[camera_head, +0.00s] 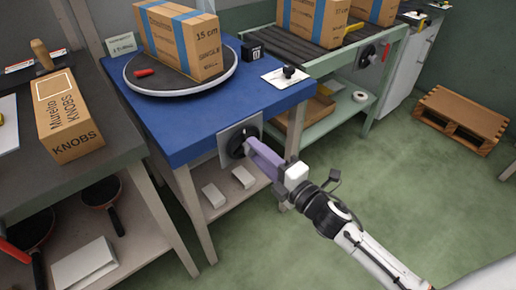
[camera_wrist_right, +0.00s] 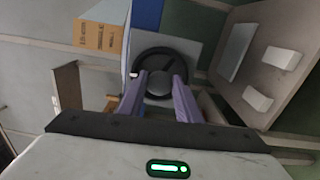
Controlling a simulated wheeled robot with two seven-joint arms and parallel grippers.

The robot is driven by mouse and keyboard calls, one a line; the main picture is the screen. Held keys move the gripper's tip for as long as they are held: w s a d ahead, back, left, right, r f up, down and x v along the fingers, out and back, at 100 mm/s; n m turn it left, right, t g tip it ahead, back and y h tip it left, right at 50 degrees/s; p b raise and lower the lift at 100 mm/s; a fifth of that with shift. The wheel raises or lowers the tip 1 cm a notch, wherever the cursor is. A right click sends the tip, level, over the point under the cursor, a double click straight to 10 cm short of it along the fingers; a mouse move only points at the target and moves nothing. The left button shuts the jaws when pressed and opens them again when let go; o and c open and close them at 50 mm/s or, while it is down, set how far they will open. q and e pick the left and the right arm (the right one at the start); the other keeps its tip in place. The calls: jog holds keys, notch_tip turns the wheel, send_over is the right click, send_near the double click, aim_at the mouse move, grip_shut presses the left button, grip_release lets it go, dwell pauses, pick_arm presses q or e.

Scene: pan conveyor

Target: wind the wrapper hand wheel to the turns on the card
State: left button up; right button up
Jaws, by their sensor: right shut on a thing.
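The black hand wheel (camera_head: 243,142) sits on a grey plate (camera_head: 228,152) on the front of the blue wrapper table (camera_head: 215,112). My right gripper (camera_head: 254,149) reaches it from the front with purple fingers. In the right wrist view, the wheel (camera_wrist_right: 187,48) faces the camera, and my fingers (camera_wrist_right: 159,88) stand on both sides of its grey hub, shut on the wheel. A small pale green card (camera_head: 122,44) stands at the table's back left; its lettering is too small to read surely. A strapped carton (camera_head: 205,50) stands on the round turntable (camera_head: 160,90). My left gripper is not in view.
A red piece (camera_head: 145,72) lies on the turntable. A white plate with a black knob (camera_head: 288,73) lies at the blue table's right corner. A bench with a KNOBS box (camera_head: 68,128) stands left, a conveyor (camera_head: 295,48) behind right.

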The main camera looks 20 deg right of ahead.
jog(key=m+p, duration=0.7)
jog(key=m, duration=0.6)
jog(key=shift+a+m, duration=0.15)
jog(key=shift+m, duration=0.25)
jog(key=m+p, duration=0.1)
jog(key=m, duration=0.2)
jog(key=shift+f+m+p, duration=0.15)
jog(key=shift+m+p, duration=0.15)
jog(key=m, duration=0.3)
jog(key=shift+a+m+p, duration=0.1)
jog(key=shift+m+p, duration=0.2)
jog(key=shift+p, duration=0.05)
jog(key=m, duration=0.5)
jog(key=shift+s, duration=0.1)
jog(key=m, duration=0.4)
jog(key=shift+a+m, duration=0.1)
jog(key=shift+m, duration=0.2)
jog(key=shift+m+b, duration=0.5)
jog(key=shift+m, duration=0.4)
jog(key=shift+m+b, duration=0.55)
jog(key=shift+m, duration=1.15)
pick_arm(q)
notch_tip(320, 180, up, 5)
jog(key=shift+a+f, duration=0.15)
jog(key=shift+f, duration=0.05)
pick_arm(e)
jog(key=shift+m, duration=0.6)
